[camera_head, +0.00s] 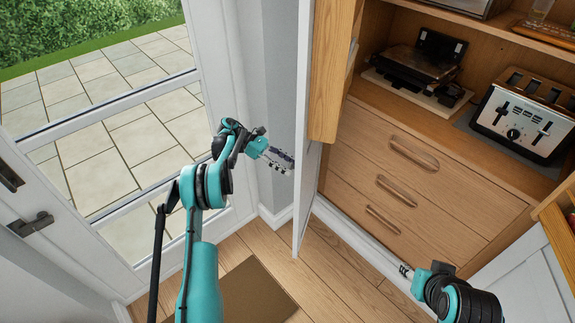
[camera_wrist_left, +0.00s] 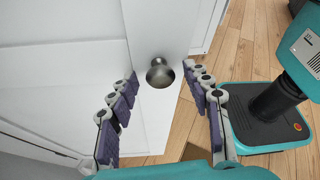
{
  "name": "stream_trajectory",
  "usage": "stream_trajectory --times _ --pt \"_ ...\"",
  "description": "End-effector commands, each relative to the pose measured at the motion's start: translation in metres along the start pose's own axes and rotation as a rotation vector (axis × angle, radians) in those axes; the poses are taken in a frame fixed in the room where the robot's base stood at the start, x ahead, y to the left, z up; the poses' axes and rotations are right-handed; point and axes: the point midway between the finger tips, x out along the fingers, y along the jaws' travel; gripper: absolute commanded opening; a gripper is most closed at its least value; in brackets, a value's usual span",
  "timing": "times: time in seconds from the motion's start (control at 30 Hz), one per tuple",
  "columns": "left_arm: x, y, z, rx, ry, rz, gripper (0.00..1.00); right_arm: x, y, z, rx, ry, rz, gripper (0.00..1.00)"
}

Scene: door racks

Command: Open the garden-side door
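The cupboard door on the garden side (camera_head: 304,130) is a white panel seen almost edge-on in the head view. It stands swung out from the cupboard, with a wooden rack (camera_head: 330,70) on its inner side. In the left wrist view, the white door (camera_wrist_left: 160,125) has a round dark metal knob (camera_wrist_left: 160,73). My left gripper (camera_head: 284,162) is at the door's outer face. In the left wrist view its fingers (camera_wrist_left: 162,72) are apart, with the knob between their tips; I see no clear contact. My right gripper (camera_head: 405,271) is low at the right, its fingers unclear.
A glazed white door (camera_head: 110,115) to the patio stands at the left, with a dark handle (camera_head: 30,224). The cupboard holds drawers (camera_head: 395,185), a toaster (camera_head: 522,115) and a black appliance (camera_head: 415,62). A brown mat (camera_head: 250,293) lies on the wooden floor.

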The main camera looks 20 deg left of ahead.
Motion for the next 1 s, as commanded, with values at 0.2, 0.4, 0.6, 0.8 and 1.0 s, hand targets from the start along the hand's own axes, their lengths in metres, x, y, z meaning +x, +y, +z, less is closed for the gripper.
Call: stream_trajectory --times 0.2,0.4,0.6,0.8,1.0 --pt "0.0 0.0 0.001 0.001 -0.001 0.0 0.5 0.0 0.0 0.0 0.0 0.0 0.0 0.4" --pt "-0.007 -0.004 0.018 0.001 -0.001 0.0 0.5 0.0 0.0 0.0 0.0 0.0 0.0 0.4" --pt "-0.022 -0.013 0.054 0.0 -0.001 0.0 0.5 0.0 0.0 0.0 0.0 0.0 0.0 0.4" --pt "-0.034 -0.02 0.081 0.0 -0.001 0.0 0.5 0.0 0.0 0.0 0.0 0.0 0.0 0.4" --pt "-0.038 -0.022 0.09 0.0 -0.001 0.0 0.5 0.0 0.0 0.0 0.0 0.0 0.0 0.4"
